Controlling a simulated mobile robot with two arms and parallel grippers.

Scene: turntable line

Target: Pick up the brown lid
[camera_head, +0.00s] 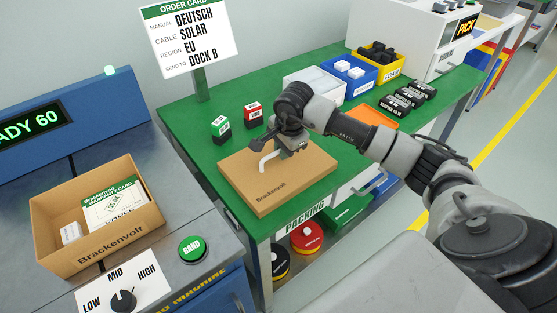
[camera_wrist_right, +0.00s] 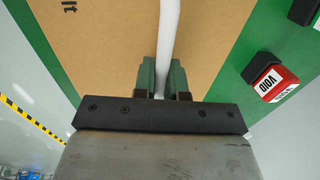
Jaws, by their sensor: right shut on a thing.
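The brown lid (camera_head: 285,192), marked "Brackenvolt", lies flat on the green packing table with a white handle (camera_head: 266,160) on its top. My right gripper (camera_head: 284,150) is over the lid and shut on the handle. The wrist view shows the white handle (camera_wrist_right: 168,40) between the two green fingers of the right gripper (camera_wrist_right: 162,80), with the brown lid (camera_wrist_right: 110,45) behind. The lid appears to rest on the table; any small gap under it cannot be told. My left gripper is not in view.
Green and red stamps (camera_head: 253,114) stand behind the lid. Black boxes (camera_head: 402,102) and an orange item (camera_head: 373,116) lie to the right, near blue (camera_head: 362,88) and yellow bins. An open Brackenvolt box (camera_head: 130,235) with a card inside stands at left. An order card (camera_head: 190,40) stands behind.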

